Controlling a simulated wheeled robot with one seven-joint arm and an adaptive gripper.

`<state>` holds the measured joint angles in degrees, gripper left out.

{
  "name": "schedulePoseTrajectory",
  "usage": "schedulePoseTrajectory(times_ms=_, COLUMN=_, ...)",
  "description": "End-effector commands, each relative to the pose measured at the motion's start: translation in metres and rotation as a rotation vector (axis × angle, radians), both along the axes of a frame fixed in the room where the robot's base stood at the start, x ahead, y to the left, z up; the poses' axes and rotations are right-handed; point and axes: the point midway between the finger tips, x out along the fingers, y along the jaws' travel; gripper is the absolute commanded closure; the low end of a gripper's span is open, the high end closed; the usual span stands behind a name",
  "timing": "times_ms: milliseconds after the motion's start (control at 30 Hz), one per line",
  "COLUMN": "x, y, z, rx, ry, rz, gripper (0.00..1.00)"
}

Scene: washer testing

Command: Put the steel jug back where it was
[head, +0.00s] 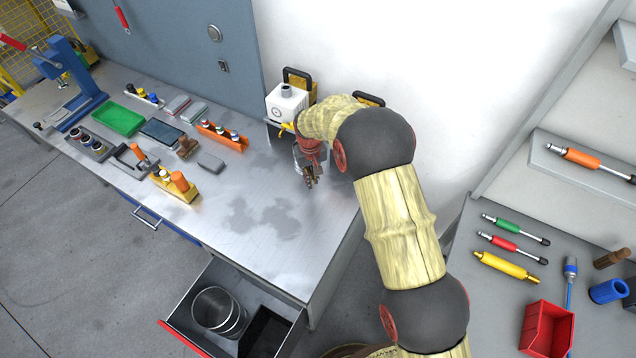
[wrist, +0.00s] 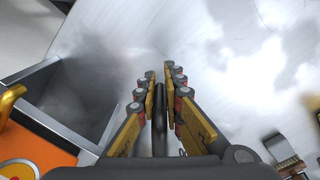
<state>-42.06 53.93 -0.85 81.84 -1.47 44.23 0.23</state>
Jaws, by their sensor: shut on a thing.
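My gripper (head: 308,177) is low over the right end of the steel bench, beside the white tester. In the wrist view, its fingers (wrist: 161,108) are shut on a narrow dark bar (wrist: 160,122), which looks like the handle of the steel jug. The jug's body does not stand out from the bright bench, and my arm and gripper cover much of that spot in the head view.
The open drawer (head: 262,290) holds a steel cylinder (head: 218,312) and a dark box.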

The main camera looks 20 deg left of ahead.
Motion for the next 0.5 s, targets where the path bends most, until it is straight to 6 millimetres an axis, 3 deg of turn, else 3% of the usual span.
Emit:
schedulePoseTrajectory(times_ms=133, x=0.018, y=-0.005, z=-0.023, rx=-0.001, ry=0.001, rz=-0.001, gripper=1.0)
schedulePoseTrajectory(times_ms=500, x=0.033, y=-0.008, z=-0.046, rx=-0.001, ry=0.001, rz=0.0, gripper=1.0)
